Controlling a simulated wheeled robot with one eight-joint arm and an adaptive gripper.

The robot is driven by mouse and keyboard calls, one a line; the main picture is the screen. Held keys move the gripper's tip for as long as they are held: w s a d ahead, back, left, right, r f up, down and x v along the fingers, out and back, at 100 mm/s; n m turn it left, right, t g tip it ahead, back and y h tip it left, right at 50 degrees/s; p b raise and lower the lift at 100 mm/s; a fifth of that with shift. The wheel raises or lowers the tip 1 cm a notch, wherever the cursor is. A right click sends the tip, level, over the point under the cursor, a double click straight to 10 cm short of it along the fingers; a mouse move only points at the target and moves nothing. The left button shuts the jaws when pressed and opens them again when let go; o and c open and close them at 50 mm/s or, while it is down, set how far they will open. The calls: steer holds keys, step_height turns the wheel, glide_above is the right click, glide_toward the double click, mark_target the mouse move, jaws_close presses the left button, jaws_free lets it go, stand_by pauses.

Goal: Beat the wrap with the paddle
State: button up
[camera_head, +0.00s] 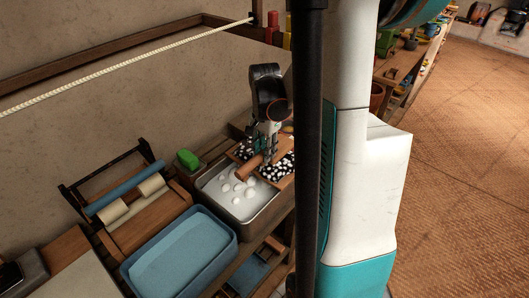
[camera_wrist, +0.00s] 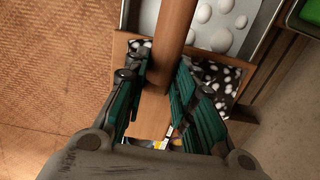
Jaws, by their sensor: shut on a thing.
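The wooden paddle (camera_head: 252,164) is between the fingers of my gripper (camera_head: 267,142), over the wrap. In the wrist view my gripper (camera_wrist: 160,92) has its teal fingers on both sides of the paddle, whose round handle (camera_wrist: 177,30) points up the picture, toward the basin. A flat, paler wooden part (camera_wrist: 150,118) shows between the fingers. The wrap (camera_head: 278,168) is black with white spots and lies on a wooden board (camera_head: 287,182). It also shows in the wrist view (camera_wrist: 208,72), partly hidden by the paddle and fingers. I cannot tell whether the paddle touches the wrap.
A grey basin (camera_head: 242,214) with white suds adjoins the board. A blue tub (camera_head: 180,262), a roller wringer (camera_head: 128,200) and a green block (camera_head: 187,159) stand to the left. A rope (camera_head: 130,65) hangs along the wall. My column blocks the middle of the head view.

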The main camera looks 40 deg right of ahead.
step_height(320, 180, up, 3)
steer(key=shift+f+p, duration=0.2)
steer(key=shift+p, duration=0.3)
steer(key=shift+f, duration=0.1)
steer(key=shift+o, duration=0.2)
step_height(320, 180, down, 8)
steer(key=b, duration=0.6)
step_height(320, 180, up, 8)
steer(key=p, duration=0.5)
steer(key=shift+c, duration=0.2)
steer(key=shift+s, duration=0.1)
